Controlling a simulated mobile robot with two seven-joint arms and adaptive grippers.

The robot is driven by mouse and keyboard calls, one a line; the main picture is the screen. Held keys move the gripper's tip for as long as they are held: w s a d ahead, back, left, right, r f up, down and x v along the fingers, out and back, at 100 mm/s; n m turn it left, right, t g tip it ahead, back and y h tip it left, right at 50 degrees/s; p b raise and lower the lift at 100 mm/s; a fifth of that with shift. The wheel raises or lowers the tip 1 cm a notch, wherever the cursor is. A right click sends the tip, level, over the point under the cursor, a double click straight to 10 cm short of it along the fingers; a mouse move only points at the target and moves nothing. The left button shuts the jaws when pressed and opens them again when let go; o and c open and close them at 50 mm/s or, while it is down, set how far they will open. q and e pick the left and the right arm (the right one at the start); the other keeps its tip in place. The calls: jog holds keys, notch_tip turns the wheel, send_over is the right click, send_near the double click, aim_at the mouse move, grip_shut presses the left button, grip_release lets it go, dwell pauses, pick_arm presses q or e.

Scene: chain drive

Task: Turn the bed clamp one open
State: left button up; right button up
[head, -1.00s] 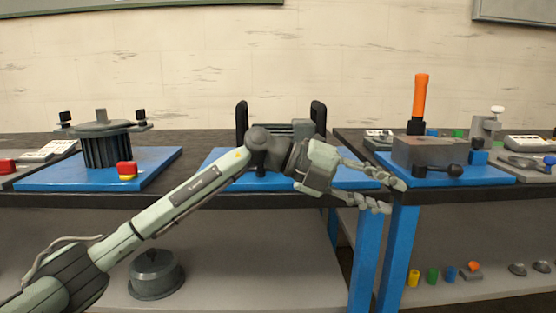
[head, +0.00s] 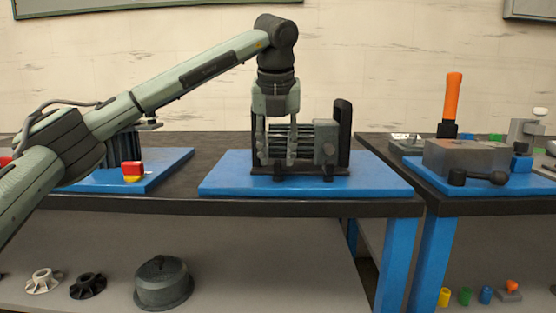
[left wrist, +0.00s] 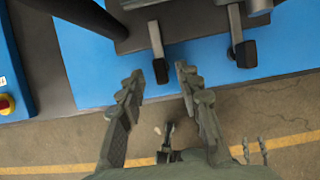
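The middle station has a ribbed grey motor-like unit (head: 325,142) on a blue base. Two small levers with black ends stick out at its front, at the left (head: 278,169) and right (head: 328,171). The left wrist view shows both, the left lever (left wrist: 156,45) and right lever (left wrist: 236,30); which is clamp one I cannot tell. My left gripper (head: 276,158) points down in front of the unit, fingers apart and empty. In the wrist view its fingertips (left wrist: 160,75) are on either side of the left lever's black end, above it; contact is not clear.
A black upright (head: 342,130) stands at the unit's right. The left station has a red-yellow button (head: 133,171). The right station carries an orange handle (head: 452,96) on a grey block. Grey finger-like tips (left wrist: 254,150), perhaps my right gripper's, show low in the wrist view.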

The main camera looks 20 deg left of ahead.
pick_arm(q)
jog(key=shift+x, duration=0.85)
grip_shut()
